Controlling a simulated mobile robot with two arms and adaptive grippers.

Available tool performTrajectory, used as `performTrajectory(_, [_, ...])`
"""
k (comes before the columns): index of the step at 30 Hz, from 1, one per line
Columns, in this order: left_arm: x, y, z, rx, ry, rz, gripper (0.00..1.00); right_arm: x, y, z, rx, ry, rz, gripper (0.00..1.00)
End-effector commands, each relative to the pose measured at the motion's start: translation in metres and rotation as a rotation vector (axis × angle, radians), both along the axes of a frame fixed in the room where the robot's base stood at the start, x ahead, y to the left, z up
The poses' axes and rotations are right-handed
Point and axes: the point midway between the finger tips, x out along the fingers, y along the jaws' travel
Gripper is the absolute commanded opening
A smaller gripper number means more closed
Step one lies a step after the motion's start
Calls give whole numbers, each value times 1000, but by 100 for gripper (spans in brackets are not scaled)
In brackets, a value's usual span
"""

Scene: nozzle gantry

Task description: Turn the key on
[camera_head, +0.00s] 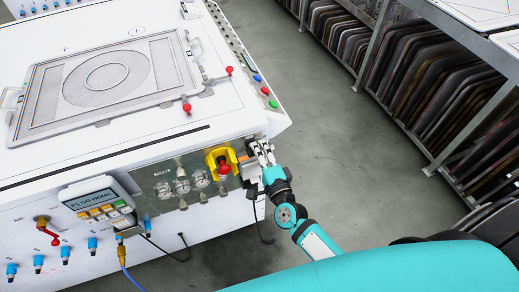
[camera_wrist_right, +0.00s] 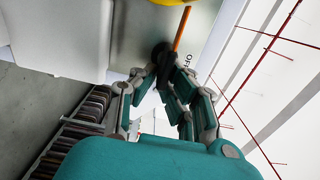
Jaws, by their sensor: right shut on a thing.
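My right gripper (camera_head: 262,152) reaches the right end of the machine's front control panel. Its fingers are shut on the key, which is mostly hidden by them. In the right wrist view the fingertips (camera_wrist_right: 165,66) close in at a dark round part (camera_wrist_right: 160,50) on the panel, beside partly visible lettering. A thin orange piece (camera_wrist_right: 182,28) runs up from there. I cannot tell how far the key is turned. My left gripper is not in view.
A red knob on a yellow base (camera_head: 221,163) sits just left of the gripper. Cables hang below the panel. Racks of flat panels (camera_head: 440,90) stand across the open grey floor.

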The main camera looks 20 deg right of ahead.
Motion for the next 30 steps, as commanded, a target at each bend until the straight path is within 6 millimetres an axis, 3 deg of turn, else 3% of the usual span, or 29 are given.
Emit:
performTrajectory(4, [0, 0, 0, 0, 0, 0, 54, 0, 0, -1, 1, 2, -1, 0])
performTrajectory(5, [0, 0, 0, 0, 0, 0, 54, 0, 0, -1, 1, 2, -1, 10])
performTrajectory(10, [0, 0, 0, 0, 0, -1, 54, 0, 0, -1, 0, 2, -1, 32])
performTrajectory(20, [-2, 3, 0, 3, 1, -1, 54, -4, 0, -1, -1, 1, 0, 32])
performTrajectory(23, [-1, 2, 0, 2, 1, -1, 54, -16, 0, -2, -2, 4, 1, 32])
performTrajectory(30, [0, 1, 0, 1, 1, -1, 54, -66, -3, -2, -2, 5, 1, 32])
